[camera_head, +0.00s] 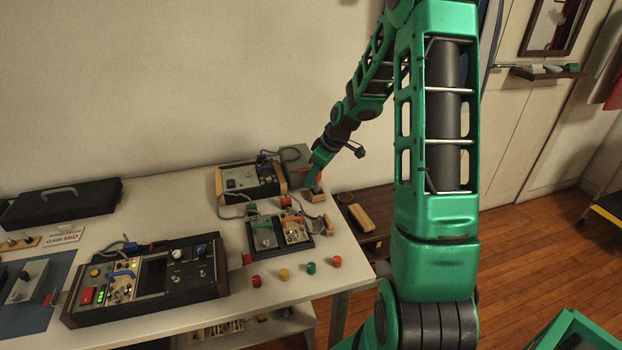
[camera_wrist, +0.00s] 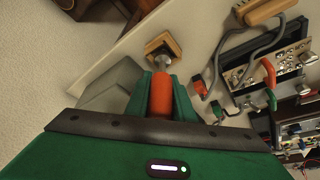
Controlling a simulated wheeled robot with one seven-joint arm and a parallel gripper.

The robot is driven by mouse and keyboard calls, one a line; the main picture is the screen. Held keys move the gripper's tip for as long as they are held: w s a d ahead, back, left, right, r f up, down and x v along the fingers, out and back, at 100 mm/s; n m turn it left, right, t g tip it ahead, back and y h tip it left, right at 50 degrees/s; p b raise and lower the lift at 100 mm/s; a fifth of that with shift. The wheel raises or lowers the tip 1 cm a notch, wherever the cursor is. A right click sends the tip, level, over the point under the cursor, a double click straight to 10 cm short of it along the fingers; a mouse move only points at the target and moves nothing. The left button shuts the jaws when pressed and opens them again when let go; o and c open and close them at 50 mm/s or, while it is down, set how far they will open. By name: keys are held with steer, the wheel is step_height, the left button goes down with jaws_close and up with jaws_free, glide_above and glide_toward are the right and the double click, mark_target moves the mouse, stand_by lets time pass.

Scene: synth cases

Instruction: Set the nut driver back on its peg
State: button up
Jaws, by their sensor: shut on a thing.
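My gripper (camera_head: 317,171) is at the back right corner of the white table. In the wrist view my gripper (camera_wrist: 161,84) is shut on the orange handle of the nut driver (camera_wrist: 161,97). The nut driver also shows as a small orange bit in the head view (camera_head: 319,184). A small wooden block (camera_wrist: 175,43) lies straight beyond the handle's far end, with a grey metal part between them. It also shows below the gripper in the head view (camera_head: 319,197). I cannot tell whether the metal part is the driver's shaft, the peg or both, nor whether they touch.
A grey box (camera_wrist: 107,82) stands close beside my gripper. A wood-sided instrument (camera_head: 250,181), a black tray with two boards (camera_head: 277,243) and looping cables lie left of the block. Several coloured caps (camera_head: 284,274) stand along the front. The table's right edge is close.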

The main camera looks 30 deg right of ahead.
steer(key=shift+f, duration=0.75)
steer(key=shift+r, duration=0.15)
steer(key=shift+r, duration=0.5)
stand_by(0.4)
steer(key=shift+a+n, duration=0.1)
steer(key=shift+n, duration=0.6)
steer(key=shift+f, duration=0.65)
stand_by(1.0)
steer(key=shift+r, duration=0.15)
steer(key=shift+r, duration=0.45)
